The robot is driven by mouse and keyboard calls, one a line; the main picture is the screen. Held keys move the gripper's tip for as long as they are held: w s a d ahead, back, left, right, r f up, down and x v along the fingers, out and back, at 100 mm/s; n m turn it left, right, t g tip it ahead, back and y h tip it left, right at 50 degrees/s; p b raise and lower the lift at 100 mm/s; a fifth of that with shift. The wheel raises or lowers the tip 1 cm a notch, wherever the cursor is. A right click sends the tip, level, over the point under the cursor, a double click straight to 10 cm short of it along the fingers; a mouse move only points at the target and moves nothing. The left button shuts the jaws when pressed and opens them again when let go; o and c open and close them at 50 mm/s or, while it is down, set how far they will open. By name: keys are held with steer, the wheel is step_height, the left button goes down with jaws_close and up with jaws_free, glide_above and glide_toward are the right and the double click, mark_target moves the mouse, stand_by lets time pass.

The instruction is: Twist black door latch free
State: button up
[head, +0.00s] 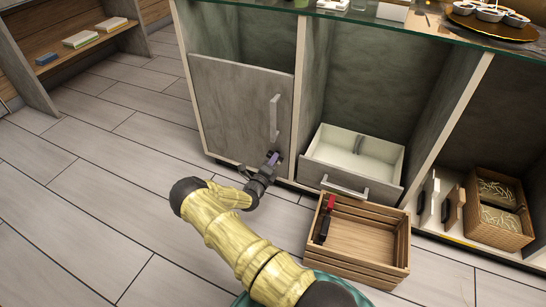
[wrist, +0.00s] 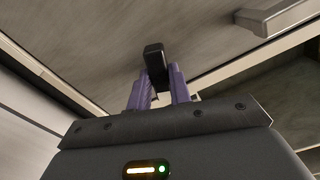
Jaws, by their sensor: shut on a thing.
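The grey cabinet door (head: 237,108) is closed in the left bay of the counter, with a pale bar handle (head: 274,118) near its right edge. My gripper (head: 274,158) is at the door's lower right corner. In the wrist view my gripper (wrist: 159,90) has its purple fingers shut on the black door latch (wrist: 154,62), which stands up between the fingertips against the grey door (wrist: 100,45). The latch's lower part is hidden between the fingers. In the head view the latch is too small and covered to make out.
An open drawer (head: 310,173) juts out right of the door. A wooden crate (head: 375,277) with a red-and-black item stands on the floor before it. A basket (head: 526,235) sits in the right bay. The floor at left is clear.

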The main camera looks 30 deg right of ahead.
steer(key=m+p, duration=0.3)
steer(key=m, duration=0.1)
stand_by(0.4)
steer(key=m+p, duration=0.3)
steer(key=m, duration=0.1)
stand_by(0.5)
